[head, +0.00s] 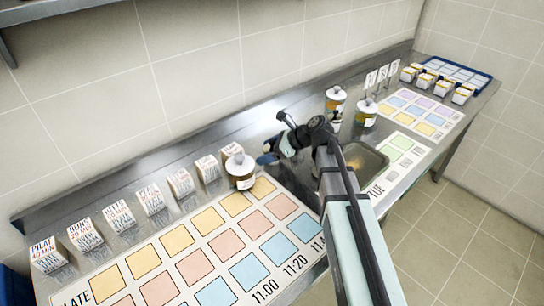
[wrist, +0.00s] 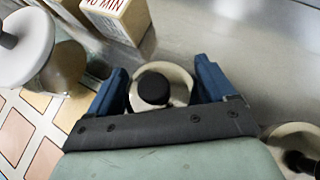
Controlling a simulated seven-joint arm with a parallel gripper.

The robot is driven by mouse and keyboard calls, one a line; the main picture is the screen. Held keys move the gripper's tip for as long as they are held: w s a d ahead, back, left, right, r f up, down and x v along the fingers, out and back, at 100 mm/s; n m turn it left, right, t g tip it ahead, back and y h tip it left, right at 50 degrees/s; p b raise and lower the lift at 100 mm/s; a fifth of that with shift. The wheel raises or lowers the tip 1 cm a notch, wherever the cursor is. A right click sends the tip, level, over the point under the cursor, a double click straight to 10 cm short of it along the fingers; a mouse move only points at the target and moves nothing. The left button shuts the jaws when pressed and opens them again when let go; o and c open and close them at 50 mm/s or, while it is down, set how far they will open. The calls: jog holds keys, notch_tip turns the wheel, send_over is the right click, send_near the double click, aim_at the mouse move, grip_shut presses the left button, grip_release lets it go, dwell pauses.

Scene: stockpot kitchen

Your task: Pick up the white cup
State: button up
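My gripper (head: 272,150) is low over the steel counter. In the wrist view its two blue fingers (wrist: 160,75) are open, one on each side of a round cream-white lidded vessel (wrist: 182,78) with a black knob. Small gaps show between it and the fingers. I cannot tell whether this is the white cup; in the head view my gripper seems to hide it. A similar white-lidded jar (head: 241,172) stands left of my gripper, and shows at the left of the wrist view (wrist: 22,62). Another pale round vessel (wrist: 294,135) is cut off at lower right.
Several small labelled boxes (head: 181,183) stand in a row along the back left. Two more lidded jars (head: 335,100) (head: 367,112) stand right of my gripper. A sheet of coloured squares (head: 228,242) covers the front left. A sunken basin (head: 362,160) lies behind my arm.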

jog(key=c, duration=0.9)
jog(key=shift+c, duration=0.2)
jog(key=shift+r, duration=0.15)
